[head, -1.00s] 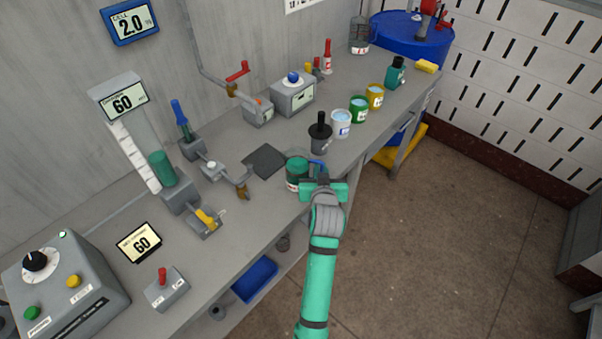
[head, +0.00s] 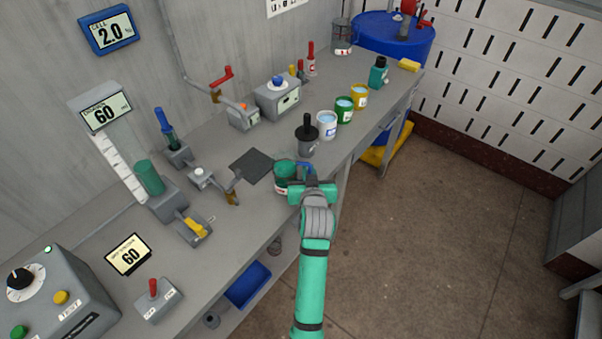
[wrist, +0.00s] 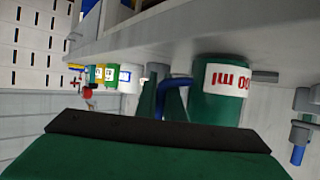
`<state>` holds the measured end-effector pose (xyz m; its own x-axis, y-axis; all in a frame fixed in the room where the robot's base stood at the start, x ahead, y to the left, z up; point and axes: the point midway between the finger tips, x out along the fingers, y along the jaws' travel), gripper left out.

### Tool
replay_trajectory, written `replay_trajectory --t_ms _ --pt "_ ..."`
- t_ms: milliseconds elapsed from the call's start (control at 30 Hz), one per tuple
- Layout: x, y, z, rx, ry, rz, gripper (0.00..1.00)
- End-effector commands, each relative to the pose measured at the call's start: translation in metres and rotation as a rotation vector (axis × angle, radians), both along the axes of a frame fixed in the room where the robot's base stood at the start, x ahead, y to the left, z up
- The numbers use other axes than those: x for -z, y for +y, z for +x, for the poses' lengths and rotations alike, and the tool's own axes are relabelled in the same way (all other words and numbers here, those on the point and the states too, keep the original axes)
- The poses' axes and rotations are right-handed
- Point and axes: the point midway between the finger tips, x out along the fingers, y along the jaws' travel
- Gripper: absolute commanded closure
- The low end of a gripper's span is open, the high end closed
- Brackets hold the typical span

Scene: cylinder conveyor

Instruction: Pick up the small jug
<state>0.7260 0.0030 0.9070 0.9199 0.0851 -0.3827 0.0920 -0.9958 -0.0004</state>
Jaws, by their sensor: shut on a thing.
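The small jug (head: 284,178) is a green cylinder with a blue handle, at the front edge of the grey bench. In the wrist view it shows upside down (wrist: 218,103), with a white band and red "ml" lettering. My gripper (head: 306,173) is at the jug's right side, on the handle side. In the wrist view the fingers (wrist: 163,100) are shut on the blue handle (wrist: 177,83). The fingers hide part of the handle. I cannot tell whether the jug's base touches the bench.
A dark square plate (head: 252,166) lies left of the jug. A grey pot with a black knob (head: 306,138) and white (head: 327,126), green (head: 343,111) and yellow (head: 359,97) cans stand farther back. Open floor lies right of the bench.

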Motion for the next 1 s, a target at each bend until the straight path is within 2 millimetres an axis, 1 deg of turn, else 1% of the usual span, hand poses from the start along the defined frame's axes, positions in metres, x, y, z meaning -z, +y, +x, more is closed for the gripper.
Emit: replay_trajectory --t_ms 167,300,333,367,600,700,800,900,1000 --pt "-0.013 0.000 0.000 0.000 -0.005 0.000 1.00" --pt "-0.032 0.000 0.001 0.000 -0.007 0.001 1.00" --pt "-0.037 0.000 -0.002 0.000 -0.007 0.000 1.00" --pt "-0.040 0.001 -0.007 0.000 -0.005 0.000 1.00" --pt "-0.093 0.009 -0.050 0.002 -0.009 0.000 1.00" --pt "-0.101 0.015 -0.074 0.001 -0.004 -0.001 1.00" --pt "-0.111 0.020 -0.094 0.001 -0.005 0.000 1.00" --pt "-0.118 0.024 -0.111 0.001 -0.004 0.000 1.00" --pt "-0.124 0.026 -0.123 0.001 -0.004 0.000 1.00"
